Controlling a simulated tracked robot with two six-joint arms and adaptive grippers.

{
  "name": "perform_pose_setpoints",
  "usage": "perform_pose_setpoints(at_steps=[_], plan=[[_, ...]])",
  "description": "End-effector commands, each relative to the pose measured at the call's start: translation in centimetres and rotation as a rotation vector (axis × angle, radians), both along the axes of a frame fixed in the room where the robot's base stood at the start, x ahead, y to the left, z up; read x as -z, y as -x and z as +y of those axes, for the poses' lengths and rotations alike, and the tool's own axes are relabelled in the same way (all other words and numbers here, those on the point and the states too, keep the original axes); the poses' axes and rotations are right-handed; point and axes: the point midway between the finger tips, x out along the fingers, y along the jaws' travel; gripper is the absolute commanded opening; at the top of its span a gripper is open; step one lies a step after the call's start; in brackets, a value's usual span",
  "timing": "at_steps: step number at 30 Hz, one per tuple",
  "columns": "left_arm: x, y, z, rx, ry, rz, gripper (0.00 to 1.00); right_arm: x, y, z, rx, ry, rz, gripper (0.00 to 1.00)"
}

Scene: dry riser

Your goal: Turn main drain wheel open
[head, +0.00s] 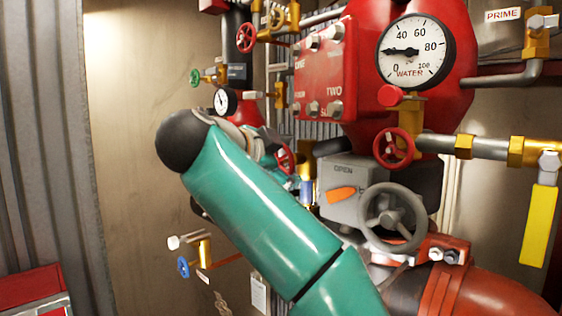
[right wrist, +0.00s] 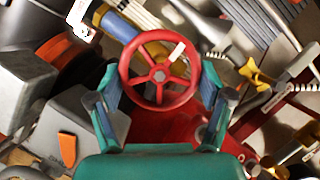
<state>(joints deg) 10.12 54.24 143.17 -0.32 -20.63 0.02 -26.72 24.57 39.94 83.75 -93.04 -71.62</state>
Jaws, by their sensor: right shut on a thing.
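A small red handwheel with spokes (right wrist: 160,76) sits between the fingers of my right gripper (right wrist: 158,98) in the right wrist view. The fingers close on its rim from both sides. I take it as the main drain wheel; no label on it can be read. In the head view, part of this red wheel (head: 285,158) shows just beyond my teal right arm. The arm hides most of the right gripper there. A white mark shows on the wheel's upper right. My left gripper is in neither view.
A grey box with an orange pointer (head: 341,194) and a grey handwheel (head: 393,217) stand right of my arm. Another red wheel (head: 393,148) is above them, under the water gauge (head: 416,52). A blue-handled tap (head: 183,267) is at lower left.

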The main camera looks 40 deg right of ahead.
Motion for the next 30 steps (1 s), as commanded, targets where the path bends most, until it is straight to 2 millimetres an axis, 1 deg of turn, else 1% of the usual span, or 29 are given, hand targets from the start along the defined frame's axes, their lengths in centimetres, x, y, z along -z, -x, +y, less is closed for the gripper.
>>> perform_pose_setpoints(at_steps=[1, 12, 28, 29, 30], plan=[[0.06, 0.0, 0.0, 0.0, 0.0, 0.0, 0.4, 0.48, -0.3, 0.25, -0.002, -0.003, 0.034, 0.44], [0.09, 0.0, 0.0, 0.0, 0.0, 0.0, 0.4, 0.55, -0.3, 0.25, -0.001, 0.005, 0.15, 0.44], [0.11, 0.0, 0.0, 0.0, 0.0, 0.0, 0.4, 0.57, -0.28, 0.23, -0.001, 0.007, 0.167, 0.44], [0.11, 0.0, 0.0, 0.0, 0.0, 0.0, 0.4, 0.57, -0.28, 0.23, -0.001, 0.007, 0.167, 0.84], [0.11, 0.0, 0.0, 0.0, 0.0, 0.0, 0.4, 0.55, -0.26, 0.24, -0.001, 0.007, 0.167, 0.91]])
